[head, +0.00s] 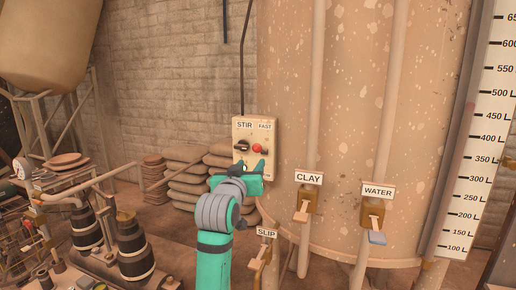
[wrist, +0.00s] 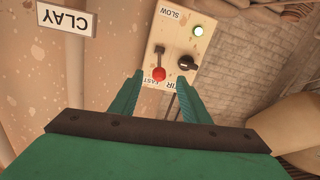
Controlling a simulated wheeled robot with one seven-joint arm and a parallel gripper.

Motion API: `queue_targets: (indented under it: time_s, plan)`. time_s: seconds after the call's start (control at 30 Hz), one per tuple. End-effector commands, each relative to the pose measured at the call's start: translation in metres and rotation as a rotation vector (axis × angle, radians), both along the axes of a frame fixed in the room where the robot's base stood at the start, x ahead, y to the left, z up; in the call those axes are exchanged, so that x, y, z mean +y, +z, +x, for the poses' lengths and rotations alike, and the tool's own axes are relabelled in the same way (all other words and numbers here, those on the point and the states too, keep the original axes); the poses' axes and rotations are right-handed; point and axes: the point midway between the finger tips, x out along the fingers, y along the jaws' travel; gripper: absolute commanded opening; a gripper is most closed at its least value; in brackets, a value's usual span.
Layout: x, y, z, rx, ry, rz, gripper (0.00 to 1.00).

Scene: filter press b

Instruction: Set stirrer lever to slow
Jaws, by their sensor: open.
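The stirrer lever is a dark arm with a red knob (wrist: 159,74) on a cream control box (head: 241,134). The red knob (head: 257,148) is at the FAST end, near the FAST label (head: 265,127). In the upside-down wrist view the SLOW label (wrist: 178,14) is at the opposite end of the lever's slot. My gripper (head: 250,166) is in front of the lower box and hides the SLOW end in the head view. In the wrist view its green fingers (wrist: 163,80) are open, with the red knob appearing between them. I cannot tell whether they touch it.
A black rotary knob (wrist: 187,62) and a lit pale lamp (wrist: 198,30) sit on the same box, beside the lever. CLAY (head: 308,178) and WATER (head: 378,191) levers are to the right, the SLIP lever (head: 261,258) below. Stacked sacks (head: 185,178) lie to the left.

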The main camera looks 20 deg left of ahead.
Motion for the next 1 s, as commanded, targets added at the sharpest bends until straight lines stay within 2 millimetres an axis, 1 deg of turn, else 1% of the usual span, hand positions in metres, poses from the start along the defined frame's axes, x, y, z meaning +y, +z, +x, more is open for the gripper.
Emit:
queue_targets:
  time_s: [0.03,0.1,0.27,0.37,0.7,0.83,1.0]
  plan:
    - [0.002,0.011,-0.001,-0.001,0.001,0.006,0.43]
    - [0.004,0.019,-0.001,0.0,0.002,0.011,0.43]
    - [0.003,0.024,0.006,0.002,0.0,0.014,0.43]
    - [0.003,0.023,0.019,0.004,-0.001,0.014,0.43]
    - [0.01,0.023,0.078,0.003,0.001,0.015,0.43]
    - [0.011,0.023,0.093,0.002,0.001,0.014,0.43]
    - [0.012,0.024,0.104,0.001,0.0,0.014,0.43]
